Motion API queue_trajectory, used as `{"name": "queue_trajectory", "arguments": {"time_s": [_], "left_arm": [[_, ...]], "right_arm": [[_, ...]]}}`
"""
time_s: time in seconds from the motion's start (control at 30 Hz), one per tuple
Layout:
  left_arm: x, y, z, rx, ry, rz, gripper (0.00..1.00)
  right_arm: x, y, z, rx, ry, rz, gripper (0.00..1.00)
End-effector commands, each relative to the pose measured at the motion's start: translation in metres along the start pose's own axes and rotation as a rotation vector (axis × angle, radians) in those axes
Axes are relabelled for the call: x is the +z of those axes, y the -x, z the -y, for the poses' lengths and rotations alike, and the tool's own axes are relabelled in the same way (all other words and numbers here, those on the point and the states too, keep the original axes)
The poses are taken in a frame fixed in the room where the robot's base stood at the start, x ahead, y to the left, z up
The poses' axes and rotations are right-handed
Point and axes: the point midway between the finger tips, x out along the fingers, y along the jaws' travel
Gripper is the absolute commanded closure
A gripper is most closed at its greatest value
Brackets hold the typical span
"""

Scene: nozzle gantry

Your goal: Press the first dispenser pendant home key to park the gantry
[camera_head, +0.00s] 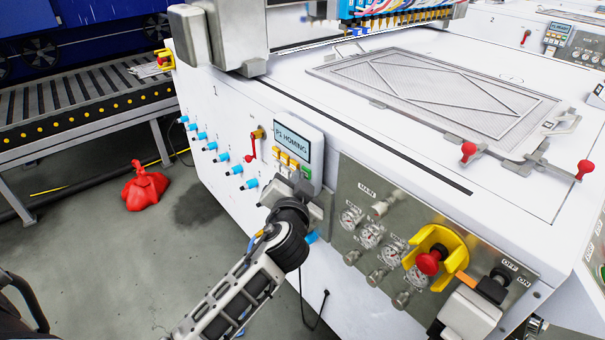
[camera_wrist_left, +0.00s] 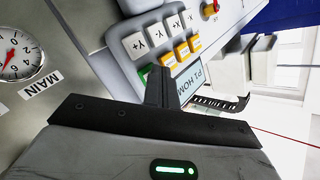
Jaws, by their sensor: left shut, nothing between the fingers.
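The pendant (camera_head: 316,141) is a light grey box on the front of the white machine. Its screen (camera_head: 292,143) reads "P1 HOMING". Below the screen are yellow keys (camera_head: 286,158) and a green key (camera_head: 306,174). In the left wrist view the pendant's white jog keys (camera_wrist_left: 155,33), yellow keys (camera_wrist_left: 181,52) and part of the screen (camera_wrist_left: 190,82) show. My left gripper (camera_head: 297,187) is shut and empty, with its dark fingers (camera_wrist_left: 166,88) at the pendant's key face. They hide part of the lower keys. I cannot tell whether the tips touch a key.
A gauge panel (camera_head: 340,215) with a red knob (camera_head: 429,262) in a yellow guard is right of the pendant. A red lever (camera_head: 250,157) and blue fittings (camera_head: 222,158) are left of it. A red bundle (camera_head: 144,188) lies on the floor beside a roller conveyor (camera_head: 75,98).

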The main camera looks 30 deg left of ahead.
Motion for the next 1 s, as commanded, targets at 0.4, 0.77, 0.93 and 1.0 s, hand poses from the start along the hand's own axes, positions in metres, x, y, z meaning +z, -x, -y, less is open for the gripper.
{"name": "queue_trajectory", "arguments": {"time_s": [0.4, 0.77, 0.93, 1.0], "left_arm": [[0.009, 0.013, 0.010, -0.001, 0.000, 0.000, 1.00], [0.011, 0.016, 0.012, 0.000, 0.000, 0.000, 1.00], [0.020, 0.028, 0.020, 0.000, -0.001, 0.002, 1.00], [0.023, 0.033, 0.024, 0.000, -0.001, 0.001, 1.00]], "right_arm": [[-0.004, 0.002, 0.001, 0.000, 0.000, 0.000, 0.70], [-0.004, 0.003, 0.001, 0.000, 0.000, 0.001, 0.70], [-0.007, 0.004, 0.001, 0.000, 0.000, 0.001, 0.70], [-0.007, 0.005, 0.001, 0.000, 0.000, 0.002, 0.70]]}}
